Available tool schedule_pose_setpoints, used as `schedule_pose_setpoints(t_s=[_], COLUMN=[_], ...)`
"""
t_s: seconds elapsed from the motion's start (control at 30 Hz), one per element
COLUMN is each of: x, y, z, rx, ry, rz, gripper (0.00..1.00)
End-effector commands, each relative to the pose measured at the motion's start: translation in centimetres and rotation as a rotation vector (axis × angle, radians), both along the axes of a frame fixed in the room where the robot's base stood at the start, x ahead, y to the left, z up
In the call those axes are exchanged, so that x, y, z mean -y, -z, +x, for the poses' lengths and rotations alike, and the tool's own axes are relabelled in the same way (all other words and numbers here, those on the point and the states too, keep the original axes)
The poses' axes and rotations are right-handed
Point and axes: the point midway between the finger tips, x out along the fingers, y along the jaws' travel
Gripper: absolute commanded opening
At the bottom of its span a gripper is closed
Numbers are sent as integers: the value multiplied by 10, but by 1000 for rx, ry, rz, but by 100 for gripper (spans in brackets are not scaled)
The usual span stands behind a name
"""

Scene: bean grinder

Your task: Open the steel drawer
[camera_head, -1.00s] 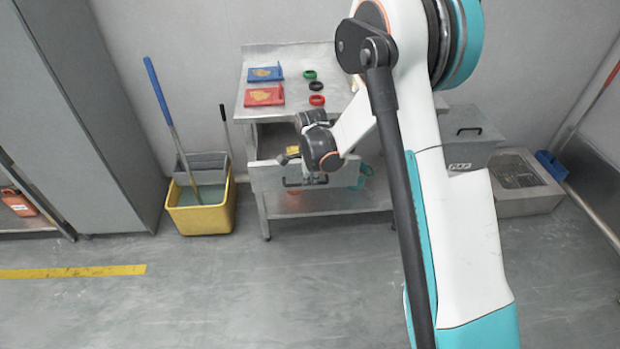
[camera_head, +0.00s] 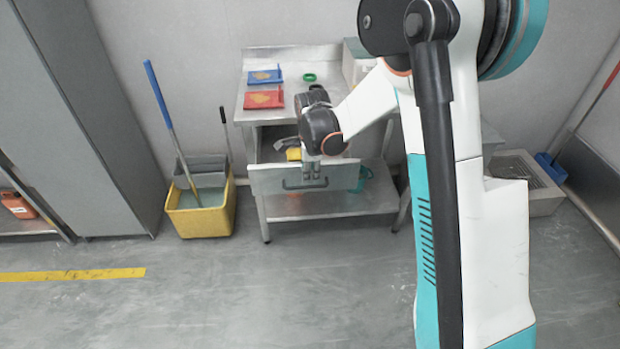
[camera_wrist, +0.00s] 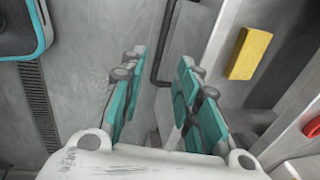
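The steel drawer (camera_head: 275,182) is pulled out from under the steel table in the head view. Its front panel has a dark bar handle (camera_head: 290,186). A yellow block lies inside the drawer, clear in the wrist view (camera_wrist: 250,53). My gripper (camera_head: 312,170) points down at the drawer front in the head view. In the wrist view, its teal fingers (camera_wrist: 160,62) are apart, with the dark handle (camera_wrist: 166,45) showing between them. No grip on the handle shows, and I cannot tell how far beyond the fingertips it lies.
The steel table (camera_head: 330,202) has a lower shelf. A blue tray (camera_head: 265,76), a red tray (camera_head: 264,99) and a green ring (camera_head: 309,77) lie on top. A yellow mop bucket (camera_head: 201,220) stands to the left. The floor in front is clear.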

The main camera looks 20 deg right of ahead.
Motion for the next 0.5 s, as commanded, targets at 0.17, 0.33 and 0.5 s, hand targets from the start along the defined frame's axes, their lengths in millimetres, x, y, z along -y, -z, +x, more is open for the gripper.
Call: schedule_pose_setpoints(t_s=[0.17, 0.33, 0.5], x=[-1, -2, -2], y=[-30, -46, -51], z=[-6, -9, -10], rx=[0, 0, 0], ry=[0, 0, 0], rz=[0, 0, 0], gripper=[30, 30, 30])
